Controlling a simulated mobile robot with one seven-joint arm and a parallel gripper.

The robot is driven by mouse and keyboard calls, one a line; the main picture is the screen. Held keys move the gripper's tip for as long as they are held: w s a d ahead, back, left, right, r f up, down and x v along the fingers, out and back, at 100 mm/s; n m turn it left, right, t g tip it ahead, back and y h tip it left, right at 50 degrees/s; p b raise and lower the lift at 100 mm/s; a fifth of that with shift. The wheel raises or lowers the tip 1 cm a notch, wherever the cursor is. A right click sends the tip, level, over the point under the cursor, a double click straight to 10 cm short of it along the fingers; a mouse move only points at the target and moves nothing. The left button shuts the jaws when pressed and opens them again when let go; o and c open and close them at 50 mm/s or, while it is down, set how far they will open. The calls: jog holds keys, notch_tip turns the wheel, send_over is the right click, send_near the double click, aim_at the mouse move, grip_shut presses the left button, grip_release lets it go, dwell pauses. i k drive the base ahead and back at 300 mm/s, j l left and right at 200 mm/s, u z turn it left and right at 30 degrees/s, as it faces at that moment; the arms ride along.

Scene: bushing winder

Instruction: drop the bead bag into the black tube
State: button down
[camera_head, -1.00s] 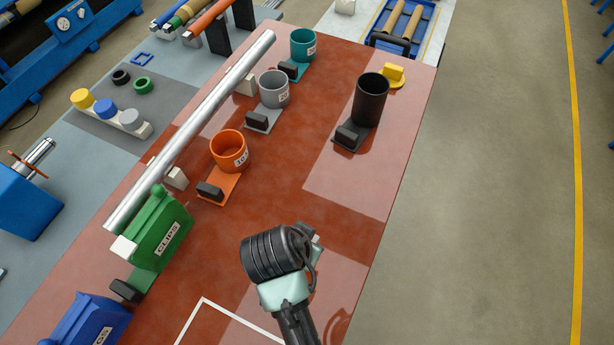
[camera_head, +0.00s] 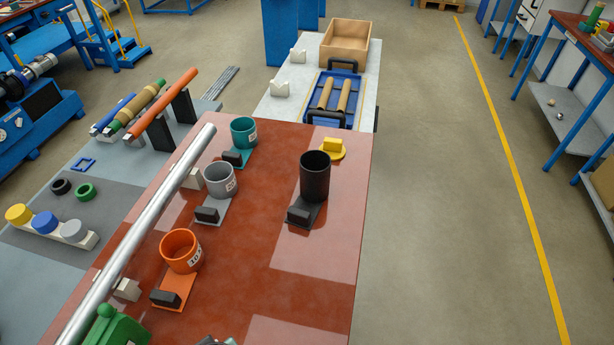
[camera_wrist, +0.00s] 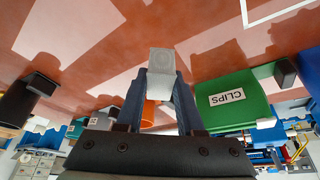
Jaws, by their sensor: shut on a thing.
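The black tube (camera_head: 315,177) stands upright on a flat black base with a small block, on the right part of the red-brown table. It also shows in the wrist view at the far left (camera_wrist: 16,104), partly cut off. My gripper (camera_wrist: 162,75) is shut on a small pale grey, blocky thing, seemingly the bead bag (camera_wrist: 161,58), held between the fingertips. The held thing is above the table and apart from the tube. In the head view only a sliver of my arm shows at the bottom edge.
An orange cup (camera_head: 181,251), grey cup (camera_head: 221,180) and teal cup (camera_head: 244,132) stand left of the tube. A long silver pipe (camera_head: 150,222) runs along the left. A green clips bin (camera_wrist: 237,101) is nearby. The table's right front is clear.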

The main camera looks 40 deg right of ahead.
aim_at(316, 187)
jog(key=i+l, duration=0.1)
jog(key=l, duration=0.3)
jog(key=i+l, duration=0.15)
jog(key=l, duration=0.25)
jog(key=i+l, duration=0.1)
jog(key=l, duration=0.3)
jog(key=i+l, duration=0.15)
jog(key=l, duration=0.25)
